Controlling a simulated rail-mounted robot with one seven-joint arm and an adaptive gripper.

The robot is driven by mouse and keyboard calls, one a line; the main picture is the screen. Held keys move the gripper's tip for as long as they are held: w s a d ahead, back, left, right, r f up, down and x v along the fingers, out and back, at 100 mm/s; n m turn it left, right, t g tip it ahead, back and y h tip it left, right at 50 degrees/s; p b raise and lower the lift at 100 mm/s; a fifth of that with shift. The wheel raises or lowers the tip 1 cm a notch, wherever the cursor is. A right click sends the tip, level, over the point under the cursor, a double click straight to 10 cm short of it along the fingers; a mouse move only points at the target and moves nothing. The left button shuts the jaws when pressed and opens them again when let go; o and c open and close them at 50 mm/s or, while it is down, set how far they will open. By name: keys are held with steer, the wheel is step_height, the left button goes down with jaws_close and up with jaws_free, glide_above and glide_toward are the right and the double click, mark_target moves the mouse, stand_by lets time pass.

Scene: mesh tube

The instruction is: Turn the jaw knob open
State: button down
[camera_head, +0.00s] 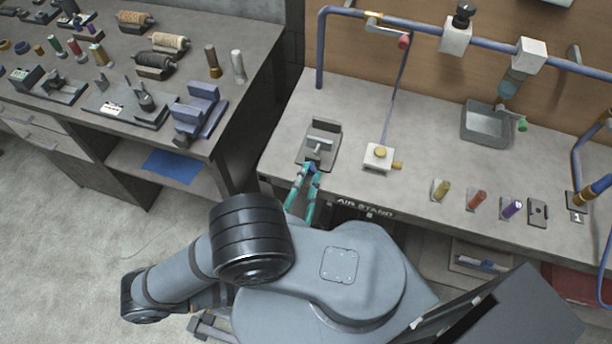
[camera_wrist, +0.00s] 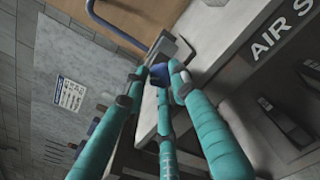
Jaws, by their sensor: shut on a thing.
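The small grey jaw fixture (camera_head: 311,155) sits at the front left of the air stand bench, with a light metal bar across its top. In the wrist view its grey body (camera_wrist: 180,50) shows just beyond my fingertips. A small blue knob (camera_wrist: 160,74) is at its near end, and it shows as a blue spot in the head view (camera_head: 314,167). My gripper (camera_head: 308,170) has teal fingers and reaches the knob from the front edge of the bench. In the wrist view my gripper (camera_wrist: 158,80) is shut around the knob, which is partly hidden by the fingers.
A white block with a brass knob (camera_head: 379,156) stands to the right. A grey tray (camera_head: 486,124) and several small coloured pegs lie further right. Blue pipes run along the back panel. A separate workbench with tools (camera_head: 150,60) stands to the left, across a gap.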

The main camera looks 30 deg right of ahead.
steer(key=shift+r+n, duration=0.2)
steer(key=shift+n, duration=1)
steer(key=c, duration=1.7)
jaws_free()
steer(key=shift+f, duration=0.1)
